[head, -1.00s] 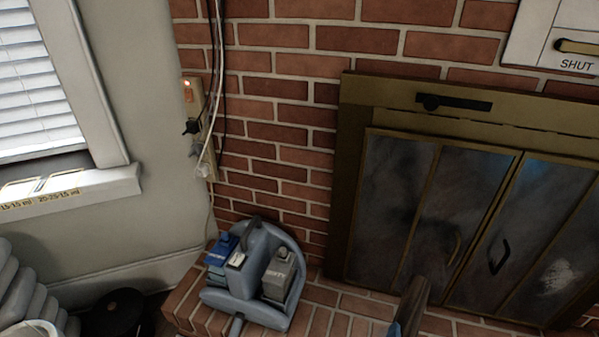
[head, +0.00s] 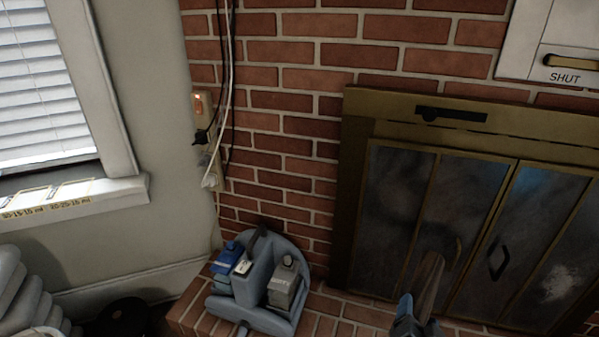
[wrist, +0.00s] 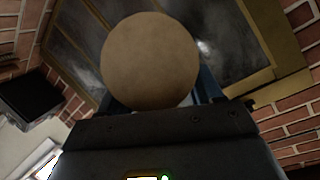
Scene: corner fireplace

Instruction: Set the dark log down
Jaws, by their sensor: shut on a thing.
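My gripper (head: 406,318) is at the bottom of the head view, in front of the fireplace doors. It is shut on the dark log (head: 431,283), which rises from it, tilted slightly right, against the glass doors. In the wrist view the log's round tan end (wrist: 150,62) faces the camera between the fingers and hides much of what lies beyond. The log's lower part is hidden by the gripper in the head view. I cannot tell whether the log touches anything else.
The brass-framed fireplace doors (head: 450,195) are closed. A blue-grey caddy with bottles (head: 252,310) stands on the brick hearth (head: 345,312) to the left. Cables hang by a wall outlet (head: 201,108). Grey stacked things (head: 25,300) and a dark round object (head: 125,318) are at lower left.

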